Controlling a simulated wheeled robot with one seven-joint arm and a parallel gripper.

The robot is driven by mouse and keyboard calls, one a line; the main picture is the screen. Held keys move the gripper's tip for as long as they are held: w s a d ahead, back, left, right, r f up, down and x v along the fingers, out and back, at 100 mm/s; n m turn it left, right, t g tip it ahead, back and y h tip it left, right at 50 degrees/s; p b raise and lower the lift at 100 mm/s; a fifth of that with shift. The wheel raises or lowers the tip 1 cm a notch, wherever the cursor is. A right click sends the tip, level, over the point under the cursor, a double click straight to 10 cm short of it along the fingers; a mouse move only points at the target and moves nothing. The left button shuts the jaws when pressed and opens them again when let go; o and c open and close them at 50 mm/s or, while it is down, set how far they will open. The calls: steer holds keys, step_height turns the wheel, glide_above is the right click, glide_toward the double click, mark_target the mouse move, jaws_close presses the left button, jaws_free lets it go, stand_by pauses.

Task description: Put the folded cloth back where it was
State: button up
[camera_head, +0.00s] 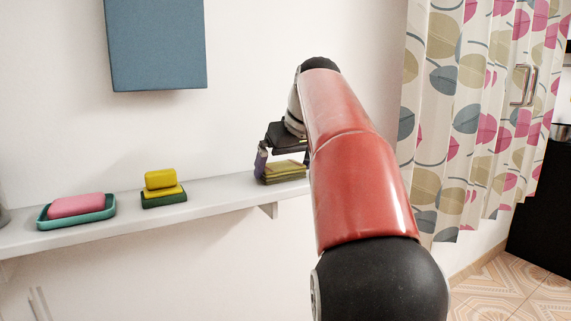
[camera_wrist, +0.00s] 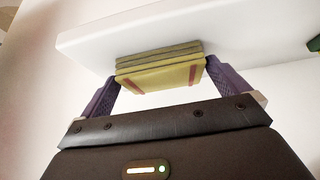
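The folded cloth (camera_head: 284,175) is a flat olive-yellow stack with darker layers, at the right part of the white shelf. In the wrist view it (camera_wrist: 160,72) shows reddish stripes near both sides and sits against the shelf. My gripper (camera_head: 282,165) is at the shelf, partly hidden behind my red arm in the head view. In the wrist view its purple fingers (camera_wrist: 161,80) stand at the cloth's left and right edges and appear to touch both. The cloth fills the space between them. Whether its underside bears fully on the shelf is hidden.
The white shelf (camera_head: 226,194) runs along the wall. A yellow sponge on a green base (camera_head: 162,188) stands left of the cloth. A pink block in a teal dish (camera_head: 77,208) is farther left. A blue panel (camera_head: 157,45) hangs above. A patterned curtain (camera_head: 470,120) hangs at right.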

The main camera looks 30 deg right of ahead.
steer(key=shift+r, duration=0.3)
steer(key=p+v, duration=0.3)
steer(key=v, duration=0.8)
steer(key=shift+s+r, duration=0.25)
steer(key=shift+r, duration=0.05)
steer(key=s+a+f, duration=0.5)
steer(key=s+f, duration=0.1)
steer(key=f, duration=0.4)
steer(key=s+a+f, duration=0.5)
steer(key=s+f, duration=0.2)
steer(key=f, duration=0.4)
steer(key=s+a+f+g, duration=0.1)
steer(key=s+a+f, duration=0.4)
steer(key=f, duration=0.6)
steer(key=shift+s+a+f, duration=0.15)
steer(key=shift+s+a, duration=0.25)
steer(key=shift+s, duration=0.3)
